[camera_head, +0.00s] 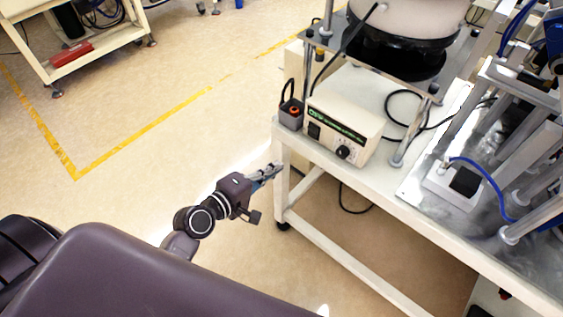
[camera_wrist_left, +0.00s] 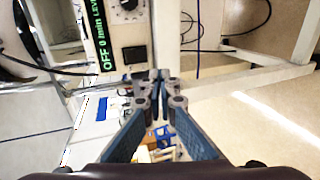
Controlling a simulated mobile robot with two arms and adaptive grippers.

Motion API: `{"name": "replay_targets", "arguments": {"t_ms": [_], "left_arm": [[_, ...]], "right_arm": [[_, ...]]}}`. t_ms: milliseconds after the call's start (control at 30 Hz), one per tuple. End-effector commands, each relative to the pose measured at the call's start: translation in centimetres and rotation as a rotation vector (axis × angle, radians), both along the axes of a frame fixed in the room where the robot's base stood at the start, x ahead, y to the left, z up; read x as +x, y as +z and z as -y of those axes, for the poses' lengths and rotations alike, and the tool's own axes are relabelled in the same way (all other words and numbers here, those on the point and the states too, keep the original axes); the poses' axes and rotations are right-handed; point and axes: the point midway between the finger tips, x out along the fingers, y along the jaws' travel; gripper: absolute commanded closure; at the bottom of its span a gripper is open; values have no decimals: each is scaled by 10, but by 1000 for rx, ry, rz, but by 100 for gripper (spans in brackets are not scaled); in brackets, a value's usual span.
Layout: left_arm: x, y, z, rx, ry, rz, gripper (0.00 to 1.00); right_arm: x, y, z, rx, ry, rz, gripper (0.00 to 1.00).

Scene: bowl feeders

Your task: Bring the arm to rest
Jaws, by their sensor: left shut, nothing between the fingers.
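My left arm comes in from the lower left in the head view. Its left gripper (camera_head: 272,172) is beside the near left corner of the white workbench, close to the table leg. In the left wrist view the left gripper (camera_wrist_left: 160,80) has its blue-padded fingers brought together at the tips, with nothing between them. The controller box (camera_head: 343,124) with a black knob sits on the bench above and right of the gripper. Its front panel also shows in the left wrist view (camera_wrist_left: 130,32). My right gripper is not in either view.
The white workbench (camera_head: 340,258) fills the right side and carries a bowl feeder (camera_head: 405,28) and metal fixtures. A small dark switch box (camera_head: 291,114) is at its corner. A white cart (camera_head: 100,52) stands at upper left. Yellow-taped floor (camera_head: 165,120) between them is clear.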

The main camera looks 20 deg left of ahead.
Motion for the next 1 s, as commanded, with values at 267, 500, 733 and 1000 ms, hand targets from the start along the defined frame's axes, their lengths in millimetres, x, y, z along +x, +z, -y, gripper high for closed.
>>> {"name": "replay_targets", "arguments": {"t_ms": [267,500,733,1000], "left_arm": [[-2,0,-1,0,0,0,100],[-2,0,-1,0,0,0,100],[-5,-28,-4,53,-1,-35,100],[-58,-201,-18,415,-98,-253,100]], "right_arm": [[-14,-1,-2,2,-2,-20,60],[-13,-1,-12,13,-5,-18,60],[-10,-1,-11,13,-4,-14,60],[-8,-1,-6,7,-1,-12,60]]}}
